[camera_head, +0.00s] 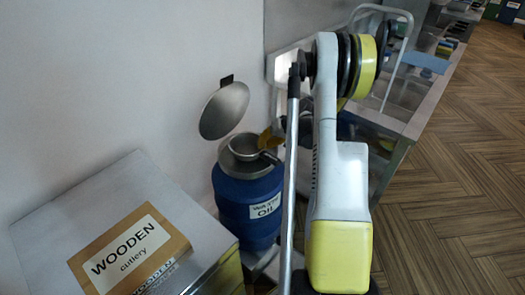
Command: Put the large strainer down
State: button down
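A grey metal bowl shape that looks like the large strainer (245,147) sits at the top of the blue waste oil barrel (238,208), over its grey neck. Its short handle points right, toward my arm. What looks like my gripper (269,141), with a yellow-orange part, is right beside the strainer on its right. My own arm covers most of the gripper, so I cannot see whether its fingers are around the handle. I cannot tell whether the strainer rests on the barrel or is held just above it.
A round metal lid (224,110) stands upright against the wall behind the barrel. A box labelled wooden cutlery (75,205) is at the front left. A metal counter (400,128) with a rail runs behind my arm. Wooden floor at right is clear.

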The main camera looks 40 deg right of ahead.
jog(key=shift+f, duration=0.75)
jog(key=shift+f, duration=0.15)
jog(key=c, duration=1.6)
grip_release()
